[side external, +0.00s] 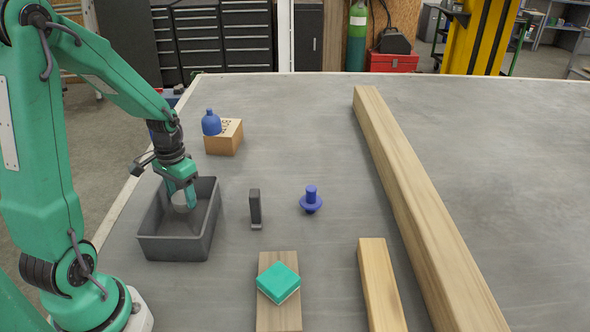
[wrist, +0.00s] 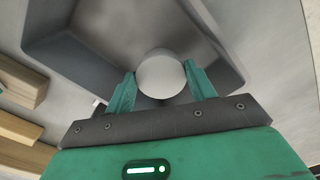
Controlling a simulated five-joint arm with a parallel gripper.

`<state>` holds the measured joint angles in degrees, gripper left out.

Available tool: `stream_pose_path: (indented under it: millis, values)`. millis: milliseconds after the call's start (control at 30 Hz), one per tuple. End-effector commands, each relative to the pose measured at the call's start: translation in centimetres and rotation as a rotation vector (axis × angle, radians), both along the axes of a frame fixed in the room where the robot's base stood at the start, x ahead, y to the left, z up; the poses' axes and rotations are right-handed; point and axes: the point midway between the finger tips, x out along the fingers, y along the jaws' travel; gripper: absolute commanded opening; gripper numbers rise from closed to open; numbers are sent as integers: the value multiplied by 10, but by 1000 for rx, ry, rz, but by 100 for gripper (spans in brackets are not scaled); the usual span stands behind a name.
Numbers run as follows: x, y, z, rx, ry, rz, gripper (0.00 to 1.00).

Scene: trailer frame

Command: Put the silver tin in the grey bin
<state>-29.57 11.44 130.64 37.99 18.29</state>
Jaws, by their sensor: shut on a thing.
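The grey bin (side external: 178,246) stands on the table at the left, in front of my arm. In the wrist view its wall (wrist: 75,75) surrounds the view of the tin. The silver tin (side external: 181,208) is a round, pale thing over the bin's inside, partly hidden by my gripper in the side view. In the wrist view the tin (wrist: 160,75) sits between the two green fingers. My gripper (side external: 181,194) points down at the bin and is shut on the tin. Whether the tin touches the bin's floor is hard to tell.
A blue bottle (side external: 211,123) is by a wooden block (side external: 229,137) behind the bin. A dark upright bracket (side external: 255,208) and a blue knobbed piece (side external: 311,200) stand right of it. A teal block (side external: 279,282) rests on a board (side external: 279,318). A long beam (side external: 420,200) crosses the table.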

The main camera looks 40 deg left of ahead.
Motion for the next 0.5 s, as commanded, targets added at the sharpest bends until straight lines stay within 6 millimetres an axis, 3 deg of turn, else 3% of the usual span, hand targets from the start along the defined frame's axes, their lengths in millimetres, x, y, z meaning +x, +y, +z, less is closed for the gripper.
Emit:
stream_pose_path:
  millis: [500]
  values:
    - [0, 0, -22, 0, 1, 0, 30]
